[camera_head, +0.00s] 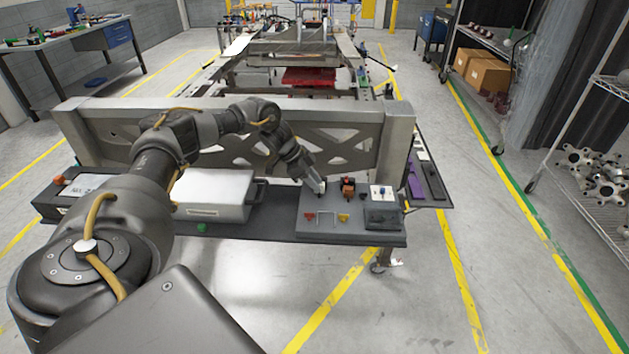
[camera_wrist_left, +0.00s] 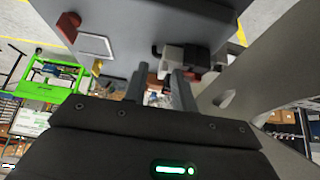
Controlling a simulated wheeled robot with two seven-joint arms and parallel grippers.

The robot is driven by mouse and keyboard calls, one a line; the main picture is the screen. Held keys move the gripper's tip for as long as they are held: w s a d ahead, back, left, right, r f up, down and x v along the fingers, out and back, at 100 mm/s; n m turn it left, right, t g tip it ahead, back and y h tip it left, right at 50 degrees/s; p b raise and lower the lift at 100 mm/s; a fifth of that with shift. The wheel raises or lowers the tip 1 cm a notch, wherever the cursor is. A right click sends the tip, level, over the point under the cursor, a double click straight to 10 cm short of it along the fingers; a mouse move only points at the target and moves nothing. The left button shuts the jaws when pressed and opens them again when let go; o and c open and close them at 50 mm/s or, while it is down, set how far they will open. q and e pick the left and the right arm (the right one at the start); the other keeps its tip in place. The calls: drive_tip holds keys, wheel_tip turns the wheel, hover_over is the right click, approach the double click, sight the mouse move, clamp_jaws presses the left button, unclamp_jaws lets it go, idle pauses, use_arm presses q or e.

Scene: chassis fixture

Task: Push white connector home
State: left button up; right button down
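My left gripper (camera_head: 318,186) is low over the back left of the grey connector board (camera_head: 325,235), in front of the perforated metal beam. In the left wrist view its two dark fingers (camera_wrist_left: 160,90) stand apart with a gap between them, so it is open. A pale, whitish block with black parts (camera_wrist_left: 185,57), probably the white connector, is just beyond the right finger; I cannot tell if they touch or how deep it is seated. In the head view the gripper largely hides this spot. My right gripper is not in view.
On the board are a red piece (camera_head: 309,217), a yellow piece (camera_head: 343,218), an orange-brown connector (camera_head: 348,187) and a white plate with a blue part (camera_head: 381,192). A white case (camera_head: 212,194) lies left of the board. The metal beam (camera_head: 355,140) rises directly behind.

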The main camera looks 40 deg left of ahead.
sight(314, 193)
use_arm(q)
drive_tip(key=r, duration=0.1)
drive_tip(key=p, duration=0.1)
drive_tip(key=r+p, duration=0.1)
drive_tip(key=shift+w+a+r, duration=0.2)
drive_tip(key=shift+w+r, duration=0.05)
drive_tip(key=shift+r, duration=0.05)
drive_tip(key=shift+s+r+p, duration=0.1)
drive_tip(key=shift+r+p, duration=0.6)
drive_tip(key=shift+r, duration=0.1)
drive_tip(key=shift+d+r+p, duration=0.1)
drive_tip(key=shift+r+p, duration=0.75)
drive_tip(key=shift+p, duration=0.1)
drive_tip(key=shift+f, duration=0.1)
